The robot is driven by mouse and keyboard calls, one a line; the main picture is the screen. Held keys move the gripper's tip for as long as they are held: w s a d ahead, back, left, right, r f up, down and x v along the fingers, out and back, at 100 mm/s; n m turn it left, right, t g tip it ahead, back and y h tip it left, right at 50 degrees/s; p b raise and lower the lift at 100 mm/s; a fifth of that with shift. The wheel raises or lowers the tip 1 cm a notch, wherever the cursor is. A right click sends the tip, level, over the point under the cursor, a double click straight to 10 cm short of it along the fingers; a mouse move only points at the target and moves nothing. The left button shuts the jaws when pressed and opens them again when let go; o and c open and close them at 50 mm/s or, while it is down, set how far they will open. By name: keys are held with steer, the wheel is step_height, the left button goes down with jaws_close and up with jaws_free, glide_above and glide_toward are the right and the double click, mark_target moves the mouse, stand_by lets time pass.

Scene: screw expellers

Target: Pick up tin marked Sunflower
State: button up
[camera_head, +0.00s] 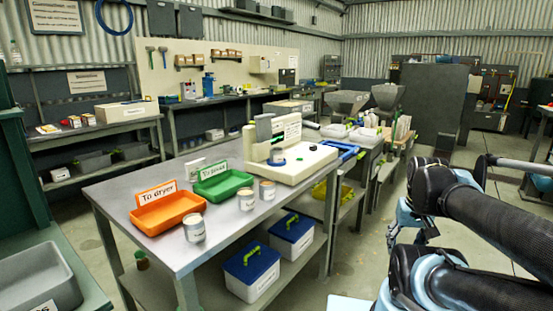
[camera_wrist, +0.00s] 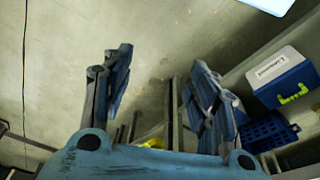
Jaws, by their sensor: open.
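Several small pale tins with labels are on and around the grey metal table (camera_head: 115,195) in the head view. One tin (camera_head: 194,229) stands near the table's front edge, below the orange tray. Two more, a middle tin (camera_head: 246,199) and a right tin (camera_head: 267,190), stand close together right of the green tray. Another tin-like object (camera_head: 277,156) sits on the cream machine. The label words are too small to read, so I cannot tell which is Sunflower. My gripper (camera_wrist: 162,65) is open and empty in the wrist view, over floor, away from the tins.
An orange tray (camera_head: 168,211) marked "To dryer" and a green tray (camera_head: 222,185) stand on the table beside the cream machine (camera_head: 305,161). Blue-lidded boxes (camera_head: 251,270) sit on the lower shelf; a labelled box (camera_wrist: 283,78) shows in the wrist view.

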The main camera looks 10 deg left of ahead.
steer(key=w+a+r+t, duration=0.1)
steer(key=w+a+r, duration=0.5)
steer(key=w+r, duration=0.45)
step_height(320, 180, up, 17)
steer(key=n+t+y, duration=0.1)
steer(key=n+t, duration=0.1)
steer(key=t, duration=0.1)
glide_above(277, 149)
steer(key=s+d, duration=0.1)
steer(key=s, duration=0.7)
steer(key=x, duration=1.6)
steer(key=c, duration=1)
steer(key=shift+o, duration=0.2)
steer(key=shift+d, duration=0.1)
